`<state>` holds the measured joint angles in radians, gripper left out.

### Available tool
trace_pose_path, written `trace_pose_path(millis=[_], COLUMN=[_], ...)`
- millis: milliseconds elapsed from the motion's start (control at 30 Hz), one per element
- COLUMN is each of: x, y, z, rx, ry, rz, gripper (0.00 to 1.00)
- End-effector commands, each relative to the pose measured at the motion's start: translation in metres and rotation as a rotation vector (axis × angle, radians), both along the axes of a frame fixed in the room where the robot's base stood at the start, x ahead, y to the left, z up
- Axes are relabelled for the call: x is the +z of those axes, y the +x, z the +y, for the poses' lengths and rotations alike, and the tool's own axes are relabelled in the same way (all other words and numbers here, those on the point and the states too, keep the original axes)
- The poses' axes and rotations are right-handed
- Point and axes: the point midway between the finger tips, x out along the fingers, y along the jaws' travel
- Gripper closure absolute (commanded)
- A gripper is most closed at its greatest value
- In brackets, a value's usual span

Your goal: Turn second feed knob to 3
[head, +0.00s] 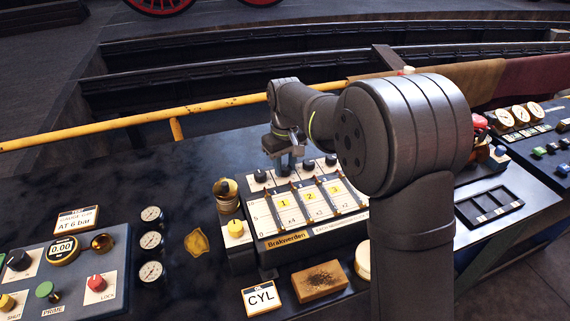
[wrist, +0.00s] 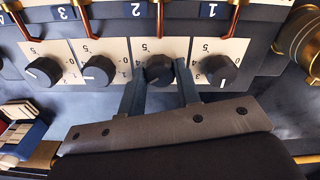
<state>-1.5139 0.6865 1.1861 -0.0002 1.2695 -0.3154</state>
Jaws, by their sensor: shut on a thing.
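A row of black feed knobs runs along the back of the Brakwerden unit (head: 290,238). My gripper (head: 286,160) reaches down onto the second feed knob from the left in the head view. In the wrist view, which looks from the far side, this second feed knob (wrist: 159,68) sits between the two fingers of my gripper (wrist: 159,83), second from the right. The fingers are shut on its sides. It stands on a white dial plate with a 5 and a 0 visible. Its pointer is hard to read, and the fingers hide part of the plate.
Neighbouring knobs (wrist: 98,70) and (wrist: 218,68) stand close on either side of the fingers. Copper pipes (wrist: 159,15) rise beyond the row. A yellow knob (head: 236,228) and brass cup (head: 226,190) stand left of the unit. A yellow rail (head: 130,123) runs behind.

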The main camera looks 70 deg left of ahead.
Motion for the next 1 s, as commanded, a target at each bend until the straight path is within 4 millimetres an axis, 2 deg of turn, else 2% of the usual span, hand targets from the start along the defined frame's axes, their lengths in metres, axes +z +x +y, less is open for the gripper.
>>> trace_pose_path(millis=[400, 967, 1000], x=[0.0009, 0.001, 0.001], y=[0.0, -0.0001, -0.0001], z=[0.0006, 0.0007, 0.0007], rx=[0.187, 0.213, 0.213], ry=[0.003, 0.003, 0.003], rz=[0.0, 0.0, 0.0], gripper=[0.92, 0.92, 0.62])
